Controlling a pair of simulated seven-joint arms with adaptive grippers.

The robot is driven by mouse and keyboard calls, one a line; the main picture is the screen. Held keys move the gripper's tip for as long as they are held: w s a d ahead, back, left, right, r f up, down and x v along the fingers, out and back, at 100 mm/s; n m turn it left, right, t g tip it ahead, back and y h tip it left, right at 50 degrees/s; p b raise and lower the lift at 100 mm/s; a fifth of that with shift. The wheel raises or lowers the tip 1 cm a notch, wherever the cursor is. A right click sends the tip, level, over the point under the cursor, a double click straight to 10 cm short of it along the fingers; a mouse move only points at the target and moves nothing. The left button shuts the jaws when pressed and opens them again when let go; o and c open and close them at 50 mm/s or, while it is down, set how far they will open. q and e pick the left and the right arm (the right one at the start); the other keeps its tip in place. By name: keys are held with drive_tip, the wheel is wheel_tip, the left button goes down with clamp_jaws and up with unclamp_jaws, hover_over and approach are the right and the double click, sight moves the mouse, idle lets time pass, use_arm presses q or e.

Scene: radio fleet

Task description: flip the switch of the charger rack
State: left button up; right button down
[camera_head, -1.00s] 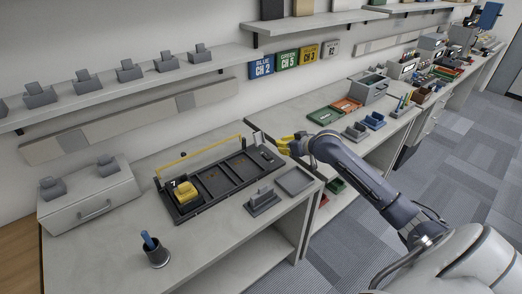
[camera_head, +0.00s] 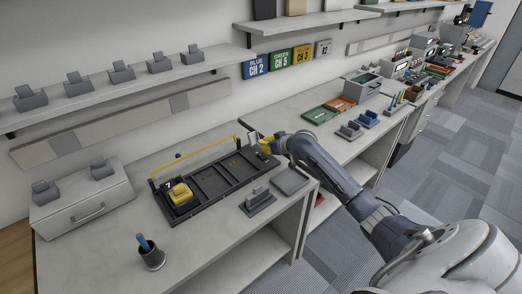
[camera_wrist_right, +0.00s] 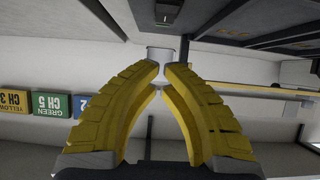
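The black charger rack (camera_head: 198,207) lies on the near bench. It has a yellow bar (camera_head: 196,158) along its back and a yellow radio (camera_head: 180,193) in its leftmost bay; the other bays look empty. My right gripper (camera_head: 262,146) is at the rack's right end, and its fingers and arm cover part of that end. In the right wrist view the yellow fingers (camera_wrist_right: 161,72) nearly meet, with a thin gap and nothing between them. A small dark block with a light mark, possibly the switch (camera_wrist_right: 168,12), shows beyond the tips, apart from them. My left gripper is out of view.
A grey radio in a stand (camera_head: 257,200) and a flat grey pad (camera_head: 290,181) lie in front of the rack's right end. A pen cup (camera_head: 151,256) stands at the front left, and a drawer box (camera_head: 82,204) at the left. The bench front is mostly clear.

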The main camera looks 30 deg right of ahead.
sight(261, 154)
drive_tip(key=w+f, duration=0.2)
drive_tip(key=shift+a+f, duration=0.15)
drive_tip(key=shift+f, duration=0.2)
drive_tip(key=shift+w+f, duration=0.15)
drive_tip(key=shift+f, duration=0.35)
drive_tip(key=shift+w+f, duration=0.15)
drive_tip(key=shift+f, duration=0.35)
